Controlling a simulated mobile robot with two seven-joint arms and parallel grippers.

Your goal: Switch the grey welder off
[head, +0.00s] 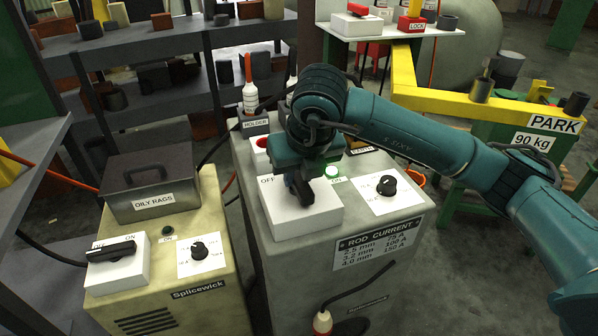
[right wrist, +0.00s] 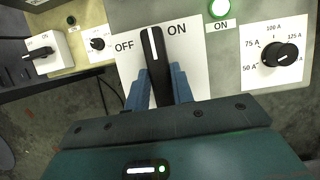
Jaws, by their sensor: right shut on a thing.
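The grey welder (head: 290,262) stands in the middle of the head view. Its white switch plate (head: 318,219) has OFF at the left and ON at the right. The black switch handle (right wrist: 155,62) with a white line points between the OFF and ON labels in the right wrist view. My right gripper (right wrist: 160,88) is shut on this handle, one blue finger on each side. In the head view my right gripper (head: 300,188) covers part of the plate. The green lamp (head: 332,171) marked ON is lit, also in the wrist view (right wrist: 219,9). My left gripper is not in view.
A current dial (head: 386,186) sits right of the switch. The cream Splicewick welder (head: 205,270) stands left, with its own switch (head: 112,250) and an oily rags box (head: 152,186) on top. A yellow beam (head: 480,98) marked PARK is at the right.

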